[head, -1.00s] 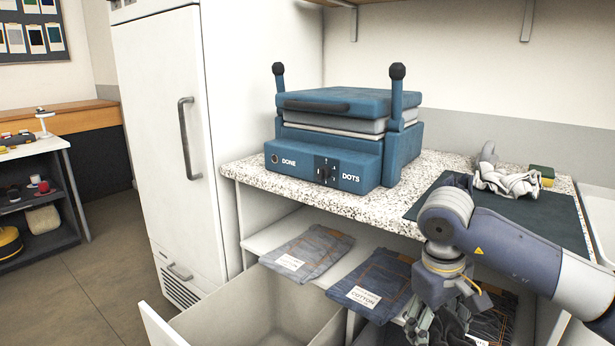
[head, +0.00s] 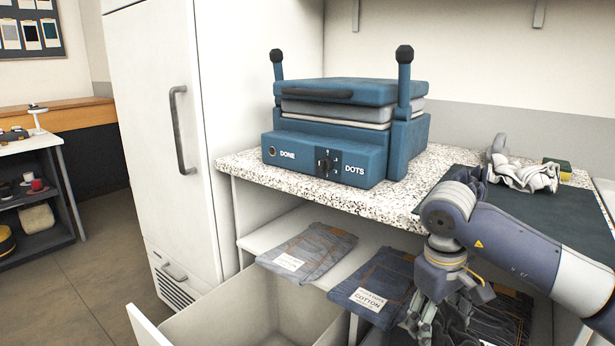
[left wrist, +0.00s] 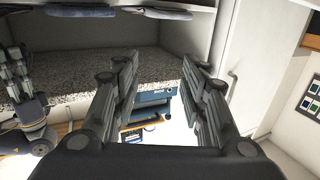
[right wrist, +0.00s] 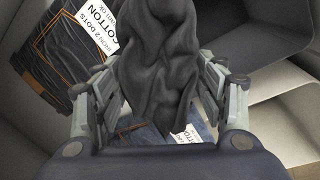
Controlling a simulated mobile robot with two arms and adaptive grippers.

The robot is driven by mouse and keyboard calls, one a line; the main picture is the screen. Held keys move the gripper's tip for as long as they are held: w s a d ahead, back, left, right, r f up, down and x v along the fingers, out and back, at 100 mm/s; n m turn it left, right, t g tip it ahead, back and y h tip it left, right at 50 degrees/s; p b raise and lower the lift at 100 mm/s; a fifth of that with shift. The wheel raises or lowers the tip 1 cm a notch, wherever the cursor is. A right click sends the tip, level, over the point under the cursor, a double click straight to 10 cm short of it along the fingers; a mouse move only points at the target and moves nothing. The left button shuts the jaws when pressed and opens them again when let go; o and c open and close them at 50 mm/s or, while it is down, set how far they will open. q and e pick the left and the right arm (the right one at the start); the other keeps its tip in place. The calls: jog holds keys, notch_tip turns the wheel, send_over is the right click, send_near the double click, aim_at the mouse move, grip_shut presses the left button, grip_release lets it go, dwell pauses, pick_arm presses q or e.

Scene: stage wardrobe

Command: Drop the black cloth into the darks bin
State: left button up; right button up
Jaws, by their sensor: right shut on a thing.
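The black cloth (right wrist: 160,50) hangs bunched and crumpled between the fingers of my right gripper (right wrist: 162,88), which is shut on it. In the head view my right gripper (head: 440,318) points down in front of the shelf with folded jeans, and the dark cloth (head: 462,322) is partly hidden by its fingers. An open pull-out bin (head: 255,310), pale inside, is left of the gripper; no label on it is readable, so I cannot tell if it is the darks bin. My left gripper (left wrist: 160,75) is open and empty, and shows only in its own wrist view.
Folded jeans (head: 375,287) with paper labels lie on the shelf under the speckled counter (head: 240,166). A blue press (head: 330,150) stands on top. A crumpled pale cloth (head: 525,174) lies on a dark mat (head: 560,215). A white fridge (head: 150,120) stands left.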

notch_tip(320, 180, down, 2)
jog(key=shift+f+b, duration=0.15)
jog(key=shift+b, duration=0.7)
jog(key=shift+f+b, duration=0.7)
jog(key=shift+f, duration=0.4)
pick_arm(q)
jog(key=s+r+t+h, duration=0.1)
jog(key=s+r+t, duration=0.1)
jog(key=r+t, duration=0.2)
jog(key=s+r+t+h, duration=0.2)
jog(key=r+t, duration=0.3)
jog(key=r, duration=0.5)
jog(key=shift+s+d+r, duration=0.25)
jog(key=shift+s+r, duration=0.15)
jog(key=shift+s, duration=0.4)
pick_arm(e)
jog(key=o, duration=0.8)
jog(key=shift+o, duration=0.2)
jog(key=shift+s+a+r, duration=0.1)
jog(key=shift+a+r, duration=0.1)
jog(key=shift+r, duration=1.05)
jog(key=shift+s+a+r, duration=0.1)
jog(key=shift+a+r, duration=0.05)
jog(key=shift+r, duration=1.05)
jog(key=shift+s+a+r, duration=0.1)
jog(key=shift+a+r, duration=0.1)
jog(key=shift+r, duration=1.05)
